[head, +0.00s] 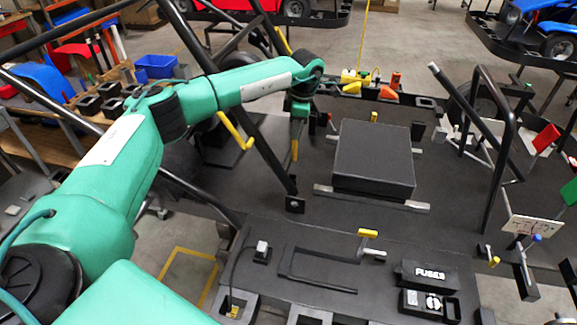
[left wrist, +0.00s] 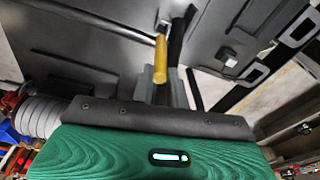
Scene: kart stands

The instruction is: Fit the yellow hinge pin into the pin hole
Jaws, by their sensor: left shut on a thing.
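My left gripper (head: 296,128) is shut on the yellow hinge pin (head: 295,150), which points down over the dark kart floor. The pin also shows in the left wrist view (left wrist: 160,62), sticking out beyond the jaws. Its far end appears near a small pale fitting beside a black tube; I cannot tell whether they touch. A black foot bracket (head: 295,204) sits at the bottom of a slanted black tube below my gripper. I cannot make out the pin hole for certain in either view. My right gripper is not in view.
A raised black box (head: 374,158) stands right of my gripper. Slanted black frame tubes (head: 262,110) and a yellow handle (head: 236,131) are close on the left. A front panel carries a yellow-topped lever (head: 367,233) and a FUSES cover (head: 430,273). The floor between is clear.

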